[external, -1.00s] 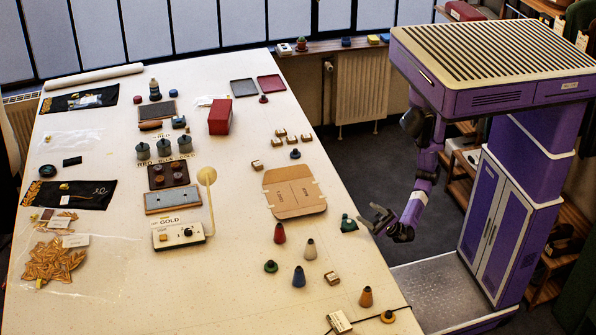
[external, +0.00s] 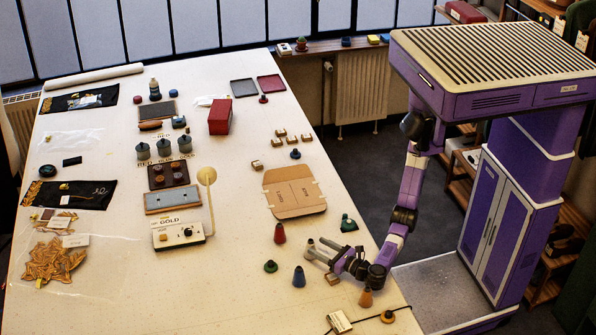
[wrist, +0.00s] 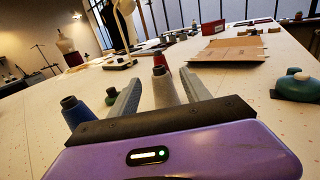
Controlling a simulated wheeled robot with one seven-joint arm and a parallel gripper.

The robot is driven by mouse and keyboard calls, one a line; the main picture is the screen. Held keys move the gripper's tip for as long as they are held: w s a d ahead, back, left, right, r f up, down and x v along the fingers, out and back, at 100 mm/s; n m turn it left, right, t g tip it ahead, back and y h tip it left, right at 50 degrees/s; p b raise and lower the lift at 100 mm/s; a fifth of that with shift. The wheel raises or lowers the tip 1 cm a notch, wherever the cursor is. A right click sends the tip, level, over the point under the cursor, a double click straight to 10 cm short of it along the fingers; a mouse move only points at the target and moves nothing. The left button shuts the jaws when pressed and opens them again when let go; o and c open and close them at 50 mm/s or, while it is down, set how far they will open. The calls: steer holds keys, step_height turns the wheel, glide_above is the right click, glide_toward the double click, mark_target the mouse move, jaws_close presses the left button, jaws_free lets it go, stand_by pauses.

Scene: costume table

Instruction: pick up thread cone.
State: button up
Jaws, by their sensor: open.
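Several thread cones stand upright on the cream table. A pale cream cone (external: 309,249) is right at the fingertips of my gripper (external: 321,250). In the wrist view the cream cone (wrist: 163,92) stands between the two open fingers of my gripper (wrist: 160,78), with no clear contact. A red cone (external: 279,233) stands just behind it, and it also shows in the wrist view (wrist: 160,60). A blue cone (external: 299,277) stands outside the fingers, at the left in the wrist view (wrist: 77,110). An orange cone (external: 366,298) stands near the table's edge, beside my wrist.
A small wooden block (external: 333,278) is close under my gripper. A teal pincushion-like object (external: 348,224) sits by the right edge. A flat cardboard piece (external: 294,191) lies behind the cones.

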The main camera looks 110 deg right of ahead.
mark_target(309, 240)
steer(key=p+x, duration=0.1)
steer(key=x, duration=0.1)
steer(key=p+x, duration=0.1)
steer(key=x, duration=0.1)
steer(key=p+x, duration=0.1)
steer(key=x, duration=0.2)
steer(key=shift+r+p, duration=0.3)
steer(key=shift+p, duration=0.1)
steer(key=shift+w+d+f, duration=0.15)
steer(key=shift+w+d, duration=0.1)
steer(key=shift+d, duration=0.05)
jaws_close()
